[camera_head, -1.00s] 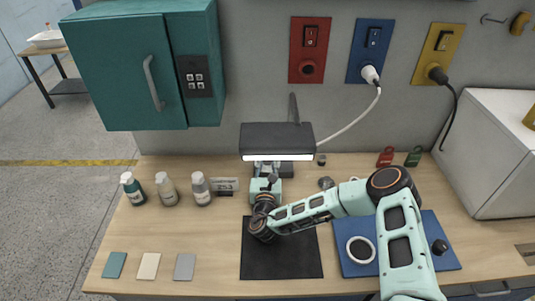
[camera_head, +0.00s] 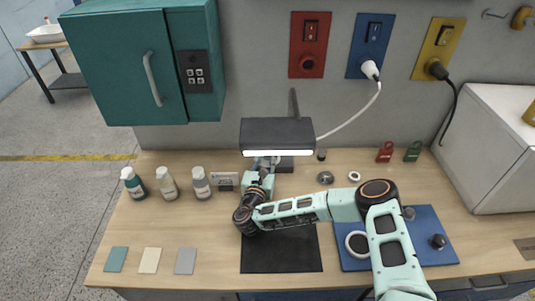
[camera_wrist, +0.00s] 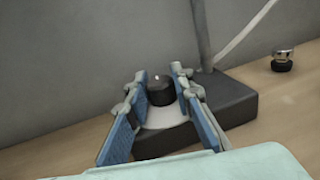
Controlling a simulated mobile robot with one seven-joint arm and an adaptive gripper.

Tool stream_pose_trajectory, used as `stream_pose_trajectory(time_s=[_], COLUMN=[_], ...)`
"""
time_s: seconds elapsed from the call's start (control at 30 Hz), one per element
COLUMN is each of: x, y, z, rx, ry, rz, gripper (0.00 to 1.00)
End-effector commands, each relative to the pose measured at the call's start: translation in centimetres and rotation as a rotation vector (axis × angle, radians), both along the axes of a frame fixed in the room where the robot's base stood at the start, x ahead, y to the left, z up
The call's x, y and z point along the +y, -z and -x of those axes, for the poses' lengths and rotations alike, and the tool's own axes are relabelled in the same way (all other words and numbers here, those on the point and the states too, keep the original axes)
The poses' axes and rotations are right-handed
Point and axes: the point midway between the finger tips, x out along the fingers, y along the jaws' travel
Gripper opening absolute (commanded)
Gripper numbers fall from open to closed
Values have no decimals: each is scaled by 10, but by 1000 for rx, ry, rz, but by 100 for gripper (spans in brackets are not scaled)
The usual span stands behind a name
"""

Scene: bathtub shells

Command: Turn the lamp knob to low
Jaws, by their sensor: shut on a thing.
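The desk lamp has a dark rectangular head (camera_head: 277,133) with a lit white strip below it. Its dark base (camera_wrist: 225,105) shows in the wrist view, with the post rising from it. The black round knob (camera_wrist: 160,92) has a small white mark on top and sits over a pale round plate (camera_wrist: 166,117). My gripper (camera_wrist: 160,78) has its two blue-padded fingers around the knob, shut on it. In the head view my gripper (camera_head: 262,172) is below the lamp head and hides the knob.
Several bottles (camera_head: 167,183) and a small label block (camera_head: 224,180) stand left of the lamp. A black mat (camera_head: 280,256) lies in front, and a blue mat (camera_head: 420,250) holds round parts at right. A white cord (camera_head: 352,117) runs from the lamp to the wall socket.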

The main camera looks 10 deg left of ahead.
Motion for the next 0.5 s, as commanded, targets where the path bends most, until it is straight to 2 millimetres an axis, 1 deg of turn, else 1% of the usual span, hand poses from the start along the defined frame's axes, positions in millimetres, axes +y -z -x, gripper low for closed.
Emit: stream_pose_trajectory(time_s=[0.03, 0.07, 0.2, 0.23, 0.5], x=[0, 0, 0, 0, 0], y=[-1, -1, -1, -1, -1], z=[0, 0, 0, 0, 1], rx=[-1, -2, -1, -1, -1], ry=[0, 0, 0, 0, -1], rz=[0, 0, 0, 0, -1], gripper=[0, 22, 38, 40, 40])
